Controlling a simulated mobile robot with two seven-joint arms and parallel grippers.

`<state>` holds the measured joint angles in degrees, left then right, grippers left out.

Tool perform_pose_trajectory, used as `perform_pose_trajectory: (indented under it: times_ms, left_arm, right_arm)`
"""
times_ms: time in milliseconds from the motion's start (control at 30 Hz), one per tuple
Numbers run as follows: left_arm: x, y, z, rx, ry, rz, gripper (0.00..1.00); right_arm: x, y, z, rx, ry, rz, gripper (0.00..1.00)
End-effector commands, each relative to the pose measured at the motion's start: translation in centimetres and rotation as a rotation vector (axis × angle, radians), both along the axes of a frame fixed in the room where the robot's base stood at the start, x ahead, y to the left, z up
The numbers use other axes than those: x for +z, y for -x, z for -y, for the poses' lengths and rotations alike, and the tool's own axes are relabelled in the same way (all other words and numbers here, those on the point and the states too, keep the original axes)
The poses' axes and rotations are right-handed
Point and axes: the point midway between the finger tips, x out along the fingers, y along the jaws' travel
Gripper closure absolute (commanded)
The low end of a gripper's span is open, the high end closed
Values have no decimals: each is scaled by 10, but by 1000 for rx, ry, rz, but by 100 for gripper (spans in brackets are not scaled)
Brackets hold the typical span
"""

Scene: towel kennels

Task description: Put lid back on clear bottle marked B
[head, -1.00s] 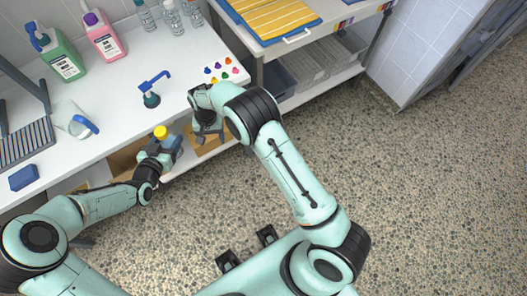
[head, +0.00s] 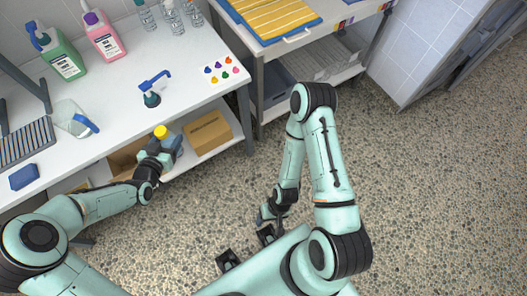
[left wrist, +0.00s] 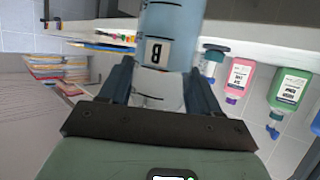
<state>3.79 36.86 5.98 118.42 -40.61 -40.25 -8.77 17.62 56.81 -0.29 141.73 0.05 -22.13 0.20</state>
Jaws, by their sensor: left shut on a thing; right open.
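My left gripper (head: 166,149) is shut on a clear, bluish bottle and holds it in front of the counter's front edge. In the left wrist view the bottle (left wrist: 172,22) shows its label marked B between the fingers; its top is out of that frame. In the head view a yellow lid (head: 161,132) shows at the top of the held bottle; how firmly it sits cannot be told. My right gripper (head: 266,214) is open and apart from the bottle, low and close to my base. Its fingers are small and partly hidden.
The white counter (head: 115,110) carries a green bottle (head: 60,58), a pink bottle (head: 103,40), a blue pump head (head: 152,92), a clear jug (head: 70,118) and several small clear bottles at the back. A cardboard box (head: 208,132) sits on the shelf below. The floor at right is clear.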

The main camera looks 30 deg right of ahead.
Motion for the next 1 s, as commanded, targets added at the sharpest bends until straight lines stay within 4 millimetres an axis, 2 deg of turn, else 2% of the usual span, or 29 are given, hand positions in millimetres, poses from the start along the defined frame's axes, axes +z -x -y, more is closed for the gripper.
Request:
perform_pose_trajectory:
  times_ms: [300, 433, 567, 800, 900, 1000]
  left_arm:
    - [1, 0, -1, 5, 1, 1, 100]
    - [9, -2, -11, 69, 0, 2, 100]
    - [22, -4, -37, 223, 1, 2, 100]
    - [36, 7, -104, 552, -2, 1, 100]
    - [39, 15, -124, 645, -2, 1, 100]
    - [39, 19, -134, 691, -1, 2, 100]
  right_arm:
    - [0, 0, 0, 0, 0, 0, 33]
    - [0, 0, 0, -1, 1, -1, 33]
    - [0, 0, 0, -1, 1, -1, 33]
    - [0, 0, 0, -1, 1, -1, 33]
    - [0, 0, 0, -1, 1, -1, 33]
    - [0, 0, 0, -1, 1, -1, 33]
